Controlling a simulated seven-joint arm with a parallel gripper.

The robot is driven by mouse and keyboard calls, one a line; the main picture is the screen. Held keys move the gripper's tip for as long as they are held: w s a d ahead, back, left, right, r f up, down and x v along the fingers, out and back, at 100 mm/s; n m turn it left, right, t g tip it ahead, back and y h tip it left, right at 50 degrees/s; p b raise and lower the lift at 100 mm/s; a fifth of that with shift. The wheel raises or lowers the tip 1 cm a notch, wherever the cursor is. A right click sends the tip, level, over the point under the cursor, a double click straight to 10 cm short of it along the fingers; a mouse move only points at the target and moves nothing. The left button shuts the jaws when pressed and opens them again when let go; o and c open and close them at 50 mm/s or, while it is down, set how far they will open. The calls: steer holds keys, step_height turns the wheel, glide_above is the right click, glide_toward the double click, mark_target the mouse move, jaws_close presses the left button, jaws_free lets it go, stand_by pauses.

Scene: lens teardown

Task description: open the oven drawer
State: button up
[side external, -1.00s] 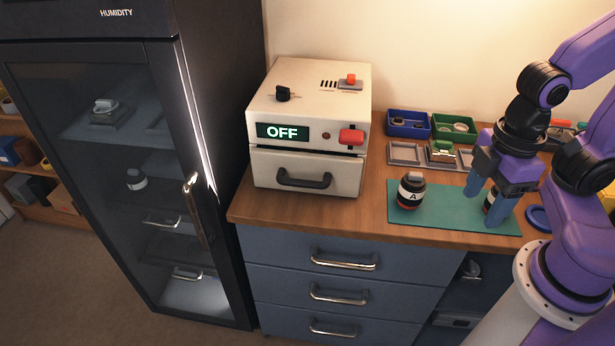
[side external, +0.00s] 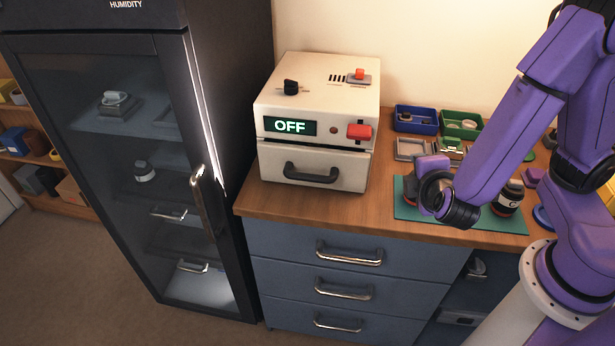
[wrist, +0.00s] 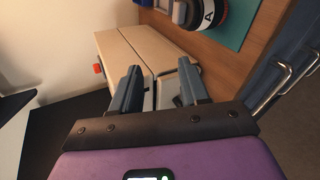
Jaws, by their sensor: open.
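The oven is a cream box (side external: 318,100) with a display reading OFF. Its drawer (side external: 335,180) is the lower front section, with a dark handle (side external: 311,174), and looks shut. In the side view my wrist is right of the oven, over the mat, and my fingers are hard to make out. In the wrist view my gripper (wrist: 157,80) is open, with nothing between its fingers. The oven (wrist: 125,58) lies beyond the fingertips, and the drawer front (wrist: 160,48) is partly covered by the right finger.
A teal mat (side external: 480,219) holds dark jars, including one marked C (side external: 508,197); the A jar also shows in the wrist view (wrist: 208,14). Blue (side external: 416,127) and green bins stand behind. A dark glass-door cabinet (side external: 228,60) stands left. The counter before the oven is clear.

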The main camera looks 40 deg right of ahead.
steer(key=w+a+f+n+t+y, duration=0.2)
steer(key=w+a+f+t+y, duration=0.15)
steer(key=a+t, duration=0.2)
steer(key=n+t+y, duration=0.2)
steer(key=y, duration=0.3)
glide_toward(310, 180)
steer(key=shift+g, duration=0.25)
steer(key=w, duration=0.7)
steer(key=w+f, duration=0.1)
steer(key=w, duration=0.3)
steer(key=shift+w+f, duration=0.1)
steer(key=shift+w, duration=0.05)
steer(key=shift+a, duration=0.1)
jaws_close()
